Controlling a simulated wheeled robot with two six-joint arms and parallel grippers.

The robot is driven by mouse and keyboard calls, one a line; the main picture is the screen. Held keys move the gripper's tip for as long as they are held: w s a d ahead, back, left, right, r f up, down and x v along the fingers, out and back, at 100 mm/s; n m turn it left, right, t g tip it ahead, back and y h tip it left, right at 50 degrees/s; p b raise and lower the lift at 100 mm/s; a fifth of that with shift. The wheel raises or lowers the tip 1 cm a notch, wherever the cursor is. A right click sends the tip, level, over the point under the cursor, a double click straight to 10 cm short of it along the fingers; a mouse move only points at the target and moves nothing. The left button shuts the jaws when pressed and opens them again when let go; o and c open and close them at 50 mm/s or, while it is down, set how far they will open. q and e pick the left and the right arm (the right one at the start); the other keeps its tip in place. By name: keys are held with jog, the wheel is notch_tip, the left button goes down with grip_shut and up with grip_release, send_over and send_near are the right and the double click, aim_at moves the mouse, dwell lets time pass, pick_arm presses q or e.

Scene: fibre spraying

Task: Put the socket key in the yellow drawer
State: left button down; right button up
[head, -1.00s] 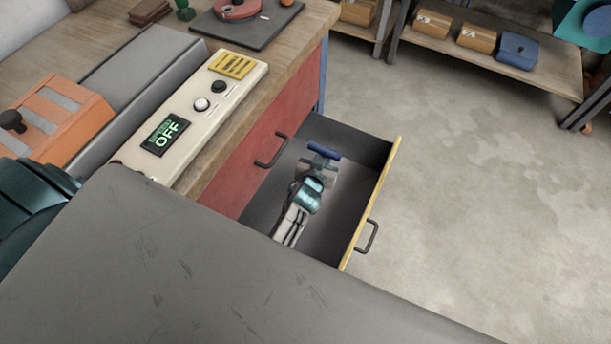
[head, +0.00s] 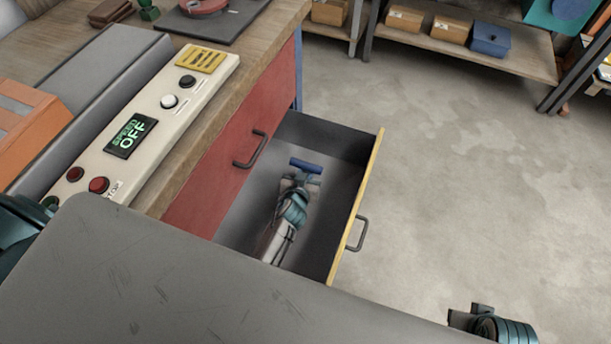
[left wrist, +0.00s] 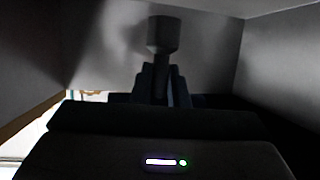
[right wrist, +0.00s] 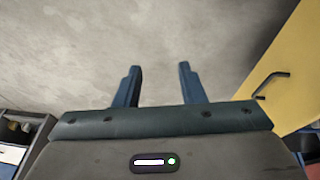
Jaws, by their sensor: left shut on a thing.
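My left gripper (head: 297,183) reaches down into the drawer and is shut on the key. In the left wrist view the key's dark socket end (left wrist: 162,35) sticks out beyond the closed fingers (left wrist: 162,75), between the drawer walls. I cannot tell whether the key touches the drawer floor. My right gripper (right wrist: 160,70) is open and empty over bare floor, with the yellow drawer front (right wrist: 285,75) to its right.
A red drawer front (head: 235,150) with a dark handle (head: 251,150) is left of the open drawer. A control panel (head: 150,125) reading OFF lies on the bench. A grey surface (head: 150,270) fills the lower left.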

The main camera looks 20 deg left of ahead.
pick_arm(q)
jog(key=shift+f, duration=0.25)
pick_arm(e)
jog(key=shift+s+r, duration=0.2)
jog(key=shift+r, duration=0.45)
pick_arm(q)
jog(key=shift+f, duration=0.2)
jog(key=shift+f+b, duration=0.4)
jog(key=shift+b, duration=0.3)
jog(key=shift+f, duration=0.1)
jog(key=c, duration=1.4)
grip_release()
pick_arm(e)
jog(key=shift+w+a+t, duration=0.1)
jog(key=shift+a+t, duration=0.5)
jog(key=shift+a, duration=0.05)
